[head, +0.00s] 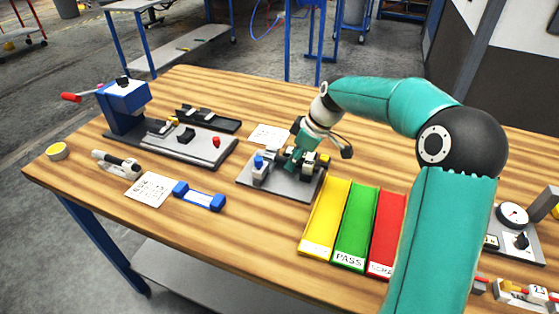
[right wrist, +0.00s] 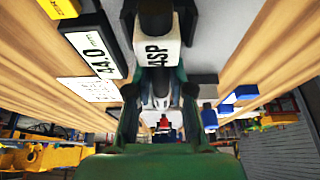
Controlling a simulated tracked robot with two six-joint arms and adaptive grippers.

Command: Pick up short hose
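I cannot make out a short hose for certain in either view. My right gripper (head: 297,160) is low over a grey fixture plate (head: 262,186) at the middle of the wooden table. In the right wrist view its two teal fingers (right wrist: 160,92) stand apart with a gap between them. A white block with black lettering (right wrist: 158,52) and a dark top lies just beyond the fingertips, in line with the gap. I see no grip on it. The gripper hides part of the plate in the head view. My left gripper is not in view.
Yellow (head: 326,215), green (head: 355,228) and red (head: 386,235) trays lie right of the plate. A blue press (head: 126,100) stands at the left. A blue-ended gauge (head: 200,196), a black-and-white cylinder (head: 116,162) and a tape roll (head: 57,151) lie near the front-left edge.

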